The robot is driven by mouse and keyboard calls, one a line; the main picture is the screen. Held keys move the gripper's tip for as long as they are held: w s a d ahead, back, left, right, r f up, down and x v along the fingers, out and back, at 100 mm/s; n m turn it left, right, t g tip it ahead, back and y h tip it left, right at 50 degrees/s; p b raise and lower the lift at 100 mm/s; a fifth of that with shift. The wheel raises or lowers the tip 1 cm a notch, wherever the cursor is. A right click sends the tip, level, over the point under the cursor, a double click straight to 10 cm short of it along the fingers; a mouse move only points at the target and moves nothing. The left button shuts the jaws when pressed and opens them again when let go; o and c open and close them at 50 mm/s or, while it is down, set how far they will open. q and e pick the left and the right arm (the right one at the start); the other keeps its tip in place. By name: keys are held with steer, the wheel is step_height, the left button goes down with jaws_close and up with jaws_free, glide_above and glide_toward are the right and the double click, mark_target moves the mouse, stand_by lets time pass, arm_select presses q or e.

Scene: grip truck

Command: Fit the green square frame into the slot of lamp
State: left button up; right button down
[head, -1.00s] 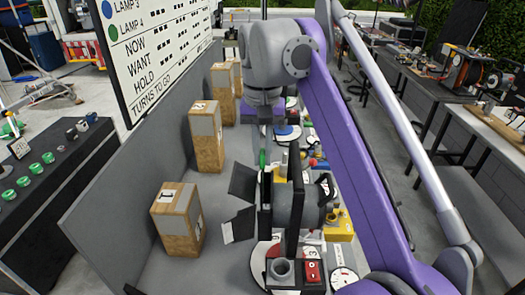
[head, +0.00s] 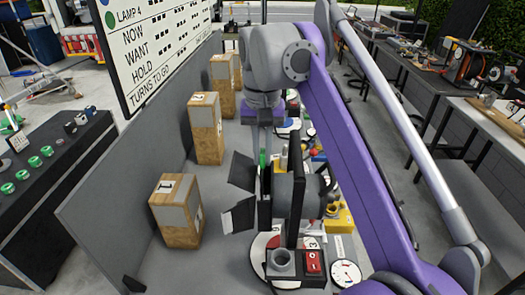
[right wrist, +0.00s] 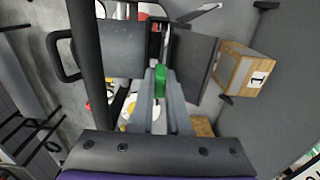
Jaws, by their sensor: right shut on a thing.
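The lamp (head: 285,196) is a grey drum with dark flaps on its left side, standing over the bench. It also shows in the right wrist view (right wrist: 112,48). My right gripper (head: 264,142) points down just above the slot side of the lamp, between drum and flaps. In the right wrist view my right gripper (right wrist: 160,76) is shut on the green square frame (right wrist: 160,84). Only a small green part of it shows between the fingertips; the head view shows a green bit (head: 262,160) below the fingers. How far it sits in the slot cannot be told. My left gripper is not in view.
Wooden boxes with grey tops (head: 176,210) stand along the grey panel (head: 110,205) at left. A red switch block (head: 313,262) and white dials (head: 346,273) lie below the lamp. The lamp's flaps (head: 240,174) stick out close to my right fingers.

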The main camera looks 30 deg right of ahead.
mark_target(263, 167)
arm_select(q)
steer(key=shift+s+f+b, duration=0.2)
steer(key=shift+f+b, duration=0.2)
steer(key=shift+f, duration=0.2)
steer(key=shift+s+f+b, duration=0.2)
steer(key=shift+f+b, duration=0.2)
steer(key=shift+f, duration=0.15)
arm_select(e)
steer(key=shift+f, duration=1.8)
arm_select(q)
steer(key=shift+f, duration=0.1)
arm_select(e)
steer(key=shift+f, duration=0.1)
steer(key=c, duration=0.8)
jaws_free()
steer(key=shift+d, duration=0.1)
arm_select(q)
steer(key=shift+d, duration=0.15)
arm_select(e)
step_height(263, 167, up, 11)
steer(key=p, duration=0.3)
steer(key=shift+f, duration=0.1)
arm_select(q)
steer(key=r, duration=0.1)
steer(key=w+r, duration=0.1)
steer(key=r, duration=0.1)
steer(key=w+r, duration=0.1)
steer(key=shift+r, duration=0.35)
